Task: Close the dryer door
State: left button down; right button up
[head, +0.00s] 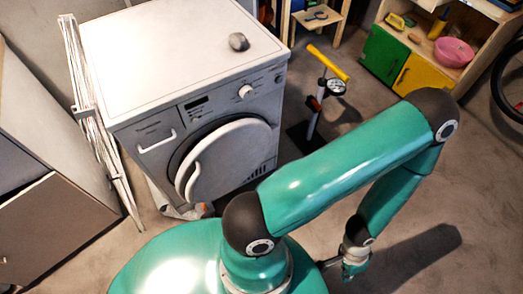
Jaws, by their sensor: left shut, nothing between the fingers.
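The white dryer (185,65) stands at the upper left in the head view. Its round door (232,158) is on the front face, with a curved white handle (188,183) at its left edge. A dark rim shows along the door's upper left, and the door looks slightly ajar, though the gap is hard to judge. My left gripper (350,272) is shut and empty, low over the floor, right of the dryer and well apart from the door. My teal left arm crosses the view in front of the dryer's lower right. My right gripper is out of view.
A grey stone-like object (239,42) lies on the dryer top. A folded drying rack (98,125) leans at the dryer's left. A yellow-handled pump (318,88) stands to its right. A cabinet with green and yellow doors (385,55) is farther right. Floor around my gripper is clear.

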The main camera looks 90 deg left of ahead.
aim_at(226, 158)
jog(key=u, duration=0.6)
jog(key=k, duration=0.35)
jog(key=u, duration=5.2)
jog(key=k, duration=0.15)
jog(key=z, duration=2.4)
jog(key=i, duration=0.5)
jog(key=z, duration=0.15)
jog(key=k, duration=0.5)
jog(key=u, duration=0.05)
